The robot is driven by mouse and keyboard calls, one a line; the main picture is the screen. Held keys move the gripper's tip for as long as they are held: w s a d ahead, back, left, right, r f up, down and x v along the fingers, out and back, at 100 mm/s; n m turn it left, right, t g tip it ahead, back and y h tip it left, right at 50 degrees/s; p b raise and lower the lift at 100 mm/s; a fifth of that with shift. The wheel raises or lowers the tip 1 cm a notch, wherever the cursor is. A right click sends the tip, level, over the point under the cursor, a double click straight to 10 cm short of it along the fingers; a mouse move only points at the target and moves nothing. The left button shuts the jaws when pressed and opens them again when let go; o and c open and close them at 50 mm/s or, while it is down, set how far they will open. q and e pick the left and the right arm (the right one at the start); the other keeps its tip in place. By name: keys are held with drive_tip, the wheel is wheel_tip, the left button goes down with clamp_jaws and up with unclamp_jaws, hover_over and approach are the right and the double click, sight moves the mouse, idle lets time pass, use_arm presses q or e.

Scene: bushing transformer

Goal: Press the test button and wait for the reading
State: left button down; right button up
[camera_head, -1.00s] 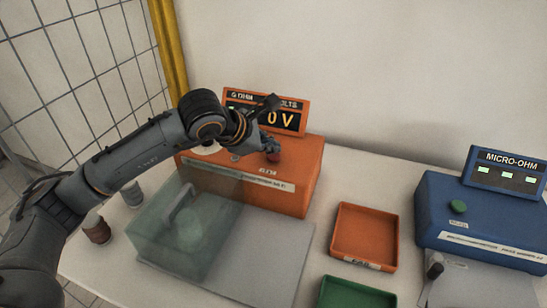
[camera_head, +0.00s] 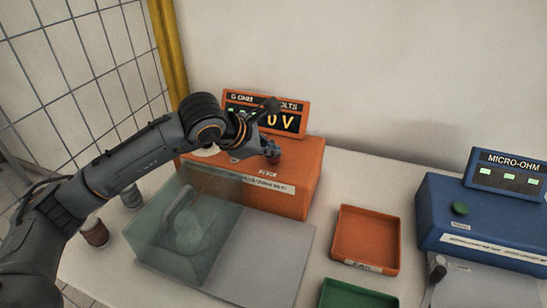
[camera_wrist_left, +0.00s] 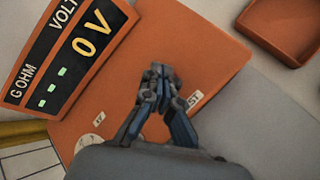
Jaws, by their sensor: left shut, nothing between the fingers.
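The orange tester (camera_head: 300,178) stands at the back of the table. Its tilted display (camera_head: 284,122) reads 0 V, with green dashes on the G-OHM side; it also shows in the left wrist view (camera_wrist_left: 72,58). My left gripper (camera_head: 272,154) is shut and empty, pointing down at the tester's top. A bit of dark red, likely the test button (camera_head: 273,160), shows under its fingertips. In the left wrist view my closed fingers (camera_wrist_left: 157,72) cover that spot, beside a partly hidden label ending in "ST". Whether the button is pressed in I cannot tell. My right gripper is not in view.
A clear box with a handle (camera_head: 185,235) stands in front of the tester on a grey plate (camera_head: 275,260). An orange tray (camera_head: 365,237), a green tray (camera_head: 350,295) and the blue micro-ohm unit (camera_head: 480,215) are to the right. Brown and grey cylinders (camera_head: 94,232) stand at left.

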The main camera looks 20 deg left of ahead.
sight(271, 159)
use_arm(q)
drive_tip(key=shift+f+b, duration=0.35)
drive_tip(key=shift+b, duration=0.05)
drive_tip(key=shift+r, duration=0.1)
idle(0.5)
drive_tip(key=shift+r+p, duration=0.35)
drive_tip(key=shift+r, duration=0.5)
drive_tip(key=shift+r+p, duration=1.15)
drive_tip(key=shift+r, duration=1.4)
